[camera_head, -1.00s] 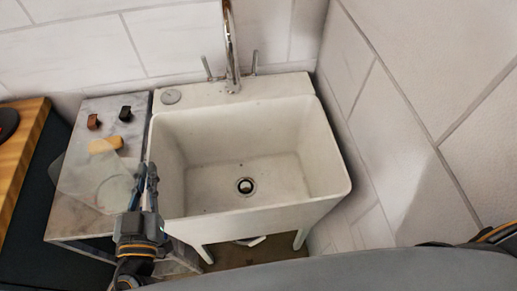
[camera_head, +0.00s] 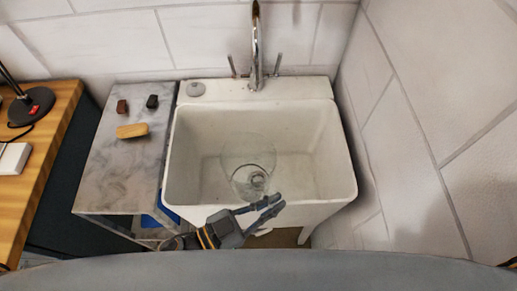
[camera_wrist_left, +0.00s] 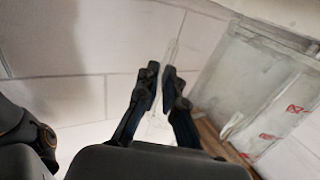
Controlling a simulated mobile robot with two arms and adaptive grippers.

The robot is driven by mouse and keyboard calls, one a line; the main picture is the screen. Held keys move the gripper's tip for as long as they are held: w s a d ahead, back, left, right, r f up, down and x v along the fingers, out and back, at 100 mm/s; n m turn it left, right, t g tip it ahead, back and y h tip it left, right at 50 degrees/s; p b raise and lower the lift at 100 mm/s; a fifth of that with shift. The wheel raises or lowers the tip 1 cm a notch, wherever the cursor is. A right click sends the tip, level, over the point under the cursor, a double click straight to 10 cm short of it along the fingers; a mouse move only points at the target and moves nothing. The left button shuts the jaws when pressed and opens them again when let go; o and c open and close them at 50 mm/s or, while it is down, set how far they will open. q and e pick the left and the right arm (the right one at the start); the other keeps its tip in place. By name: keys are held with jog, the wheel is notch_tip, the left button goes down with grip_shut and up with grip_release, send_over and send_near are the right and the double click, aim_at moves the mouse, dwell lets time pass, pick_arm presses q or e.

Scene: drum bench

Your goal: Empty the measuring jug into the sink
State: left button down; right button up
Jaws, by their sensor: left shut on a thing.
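The clear measuring jug (camera_head: 247,155) is over the basin of the white sink (camera_head: 340,178) in the head view. It is see-through, with the drain showing behind its lower part. I cannot tell its exact tilt or whether anything is in it. My left gripper (camera_head: 272,204) is at the sink's front edge, its fingers shut on the jug at the jug's near side. In the left wrist view, the left fingers (camera_wrist_left: 160,88) are close together, with faint clear material between and beyond them. My right gripper is out of view.
A chrome tap (camera_head: 257,50) rises at the back of the sink. A marble-topped side table (camera_head: 115,175) stands left, with a tan block (camera_head: 132,131) and two small dark blocks. Tiled walls close in the back and right. A wooden bench (camera_head: 45,140) is at far left.

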pick_arm(q)
jog(key=s+d+m+g+h+p, duration=0.1)
jog(key=s+m+g+h+p, duration=0.1)
jog(key=s+m+g, duration=0.2)
jog(key=s+g, duration=0.2)
jog(key=s, duration=0.2)
jog(key=shift+m+g, duration=0.3)
jog(key=shift+d, duration=0.1)
